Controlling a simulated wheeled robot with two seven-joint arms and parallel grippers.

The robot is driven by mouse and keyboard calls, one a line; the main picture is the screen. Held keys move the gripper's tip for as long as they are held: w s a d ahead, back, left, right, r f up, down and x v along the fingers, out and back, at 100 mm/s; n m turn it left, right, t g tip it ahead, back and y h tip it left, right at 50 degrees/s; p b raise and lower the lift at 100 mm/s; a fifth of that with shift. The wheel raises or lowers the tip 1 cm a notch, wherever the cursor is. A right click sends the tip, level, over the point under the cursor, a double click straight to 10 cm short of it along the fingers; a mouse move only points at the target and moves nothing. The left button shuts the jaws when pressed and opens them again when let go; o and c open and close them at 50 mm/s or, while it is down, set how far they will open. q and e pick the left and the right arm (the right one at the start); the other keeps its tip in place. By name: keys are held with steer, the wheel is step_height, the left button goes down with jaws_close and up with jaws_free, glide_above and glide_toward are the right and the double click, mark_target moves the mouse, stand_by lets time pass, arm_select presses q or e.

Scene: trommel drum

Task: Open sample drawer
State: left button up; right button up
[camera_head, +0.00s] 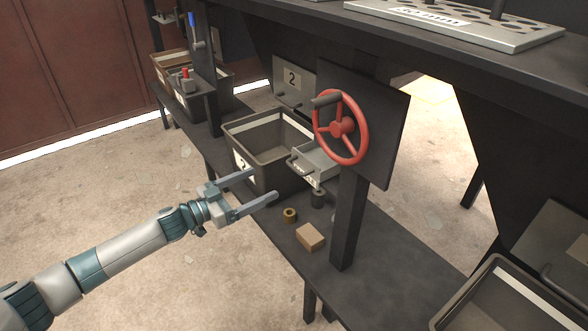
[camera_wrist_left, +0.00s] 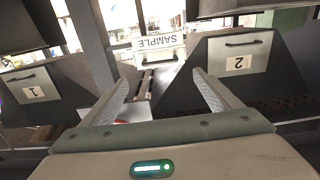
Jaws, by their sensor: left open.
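The sample drawer (camera_head: 316,162) is a small pale grey drawer below and beside the red wheel in the head view. It juts out, its open top showing, with a dark handle (camera_head: 297,166) on its front. In the left wrist view the drawer front (camera_wrist_left: 170,52) carries an upside-down SAMPLE label, ahead of and between the fingers. My left gripper (camera_head: 264,185) is open and empty, apart from the drawer, in front of bin 2 with its fingers pointing toward the drawer. The gripper's fingers also show in the wrist view (camera_wrist_left: 163,75). My right gripper is not in view.
A dark bin (camera_head: 236,130) marked 2 stands behind the gripper. A red handwheel (camera_head: 342,127) sits above the drawer. On the lower shelf (camera_head: 350,290) are a tan block (camera_head: 311,237), a brass ring (camera_head: 289,215) and a dark cylinder (camera_head: 318,199). Another bin (camera_head: 452,310) is lower right.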

mark_target(294, 167)
arm_select(q)
steer(key=shift+b+x, duration=0.5)
steer(key=shift+x, duration=6)
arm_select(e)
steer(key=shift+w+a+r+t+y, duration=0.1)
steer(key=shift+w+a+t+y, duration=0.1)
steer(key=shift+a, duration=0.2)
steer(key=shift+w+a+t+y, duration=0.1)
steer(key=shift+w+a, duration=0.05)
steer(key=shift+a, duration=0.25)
